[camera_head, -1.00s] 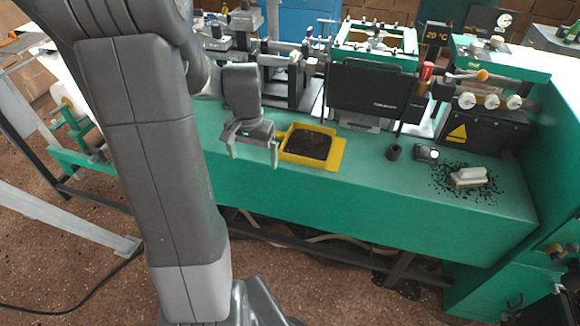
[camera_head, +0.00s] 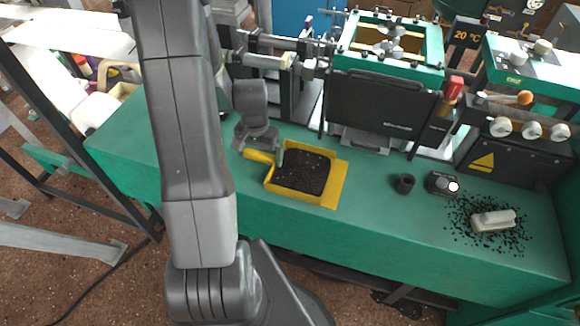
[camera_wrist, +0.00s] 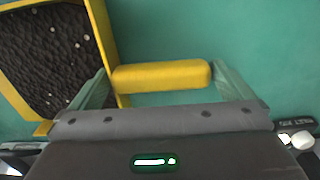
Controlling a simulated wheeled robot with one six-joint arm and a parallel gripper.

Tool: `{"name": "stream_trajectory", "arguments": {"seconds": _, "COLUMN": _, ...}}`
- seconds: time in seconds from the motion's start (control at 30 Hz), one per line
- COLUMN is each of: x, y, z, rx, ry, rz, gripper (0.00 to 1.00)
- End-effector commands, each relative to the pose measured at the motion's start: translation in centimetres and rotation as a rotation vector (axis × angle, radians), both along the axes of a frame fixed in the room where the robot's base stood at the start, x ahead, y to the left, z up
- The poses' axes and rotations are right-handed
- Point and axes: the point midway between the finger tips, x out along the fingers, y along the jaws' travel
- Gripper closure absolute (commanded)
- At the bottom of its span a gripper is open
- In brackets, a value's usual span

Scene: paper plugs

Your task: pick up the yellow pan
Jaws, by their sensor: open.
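The yellow pan (camera_head: 336,184) lies on the green bench, filled with dark granules with a few pale bits. Its yellow handle (camera_head: 259,156) points left, towards my gripper. In the wrist view the pan's rim (camera_wrist: 101,30) is at the upper left, and the handle (camera_wrist: 160,76) lies crosswise between my open fingers. My gripper (camera_wrist: 167,88) has one finger at the pan end of the handle and one at its free end. I cannot tell whether either finger touches it. In the head view my gripper (camera_head: 260,152) is low at the handle, partly hiding it.
The green bench top (camera_head: 370,215) is clear in front of the pan. To the right stand a small dark cup (camera_head: 403,184), a small black device (camera_head: 442,184) and a brush (camera_head: 493,220) amid scattered dark granules. A black machine panel (camera_head: 382,106) rises behind the pan.

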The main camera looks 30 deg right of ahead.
Motion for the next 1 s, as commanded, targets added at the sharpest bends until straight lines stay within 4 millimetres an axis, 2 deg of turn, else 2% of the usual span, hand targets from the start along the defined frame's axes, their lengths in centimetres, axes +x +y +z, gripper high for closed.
{"name": "stream_trajectory", "arguments": {"seconds": 0.27, "x": 0.0, "y": 0.0, "z": -0.3, "rx": 0.0, "ry": 0.0, "rz": 0.0, "gripper": 0.0}}
{"name": "stream_trajectory", "arguments": {"seconds": 0.43, "x": 0.0, "y": 0.0, "z": -0.3, "rx": 0.0, "ry": 0.0, "rz": 0.0, "gripper": 0.29}}
{"name": "stream_trajectory", "arguments": {"seconds": 0.77, "x": 0.0, "y": 0.0, "z": 0.1, "rx": -0.001, "ry": -0.002, "rz": 0.0, "gripper": 0.3}}
{"name": "stream_trajectory", "arguments": {"seconds": 0.87, "x": 0.1, "y": -0.1, "z": 1.0, "rx": -0.002, "ry": -0.004, "rz": 0.0, "gripper": 0.3}}
{"name": "stream_trajectory", "arguments": {"seconds": 1.0, "x": 0.1, "y": -0.1, "z": 3.2, "rx": -0.003, "ry": -0.006, "rz": 0.0, "gripper": 0.3}}
